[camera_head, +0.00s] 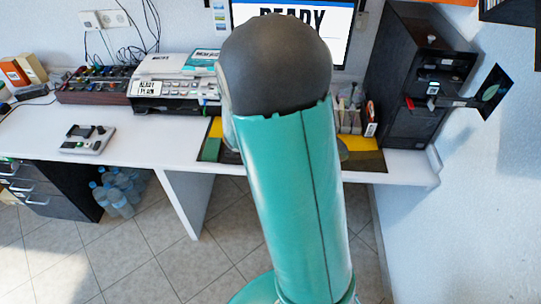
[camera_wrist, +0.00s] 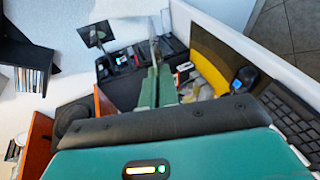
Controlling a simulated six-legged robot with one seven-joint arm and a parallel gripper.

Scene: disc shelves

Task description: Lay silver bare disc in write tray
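The black disc tower (camera_head: 405,85) stands at the right end of the desk, with drive slots and small labels on its front. A dark tray-like part (camera_head: 452,103) sticks out of it to the right; I cannot read which tray it is. The tower also shows in the wrist view (camera_wrist: 125,60). My gripper (camera_wrist: 156,72) has its two green fingers close together, pointing toward the tower area. A thin grey shape (camera_wrist: 154,50), looking like the silver disc edge-on, rises from between the fingertips. In the head view my arm hides the gripper.
A black panel with a round picture (camera_head: 492,92) juts out right of the tower. A monitor (camera_head: 345,30), a printer (camera_head: 178,85) and a yellow-black mat (camera_head: 368,158) occupy the desk (camera_head: 60,125). A shelf of cases (camera_wrist: 28,80) is at left in the wrist view.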

